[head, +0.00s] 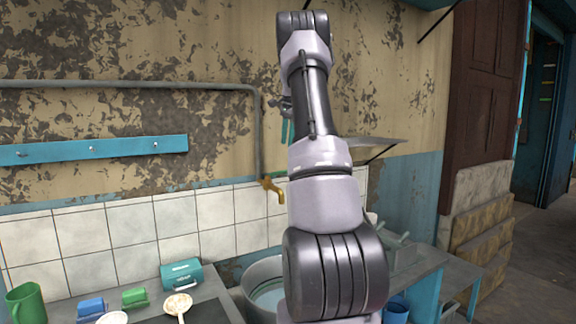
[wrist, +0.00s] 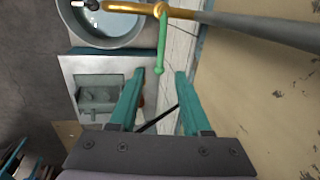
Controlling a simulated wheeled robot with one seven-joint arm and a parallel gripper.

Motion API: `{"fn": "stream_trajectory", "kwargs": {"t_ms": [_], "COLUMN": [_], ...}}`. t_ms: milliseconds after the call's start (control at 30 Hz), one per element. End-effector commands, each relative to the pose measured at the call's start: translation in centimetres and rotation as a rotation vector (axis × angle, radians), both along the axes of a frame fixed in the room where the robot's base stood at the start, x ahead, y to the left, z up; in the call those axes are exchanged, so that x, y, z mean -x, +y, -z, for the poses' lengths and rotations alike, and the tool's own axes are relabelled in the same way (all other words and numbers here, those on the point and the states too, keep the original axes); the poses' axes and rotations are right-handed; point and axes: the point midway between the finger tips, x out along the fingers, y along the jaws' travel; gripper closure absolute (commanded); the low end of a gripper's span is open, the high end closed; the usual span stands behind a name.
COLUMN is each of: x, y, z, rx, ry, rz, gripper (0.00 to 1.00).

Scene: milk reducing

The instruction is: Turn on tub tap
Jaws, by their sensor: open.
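The brass tap (head: 273,188) sticks out from the tiled wall at the end of a grey pipe, above the metal tub (head: 262,272). In the wrist view the tap (wrist: 130,7) reaches over the round tub (wrist: 108,40), and its green lever handle (wrist: 162,42) points towards my gripper. My gripper (wrist: 160,76) is open and empty, with its two teal fingers apart. The handle's free end lies ahead of the gap between the fingertips; I cannot tell the exact distance. In the head view my arm hides part of the tap area and tub.
A grey pipe (head: 130,85) runs along the wall and down to the tap. A blue hook rail (head: 95,151) is on the left wall.

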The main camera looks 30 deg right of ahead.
Motion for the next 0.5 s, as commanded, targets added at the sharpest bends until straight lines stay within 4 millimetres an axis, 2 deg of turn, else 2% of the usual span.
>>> {"fn": "stream_trajectory", "kwargs": {"t_ms": [167,500], "x": [-0.4,-1.5], "y": [-0.6,-0.6], "z": [1.4,7.4], "rx": [-0.003,-0.002], "ry": [0.007,0.008], "rz": [0.016,0.014], "gripper": [0.52,0.52]}}
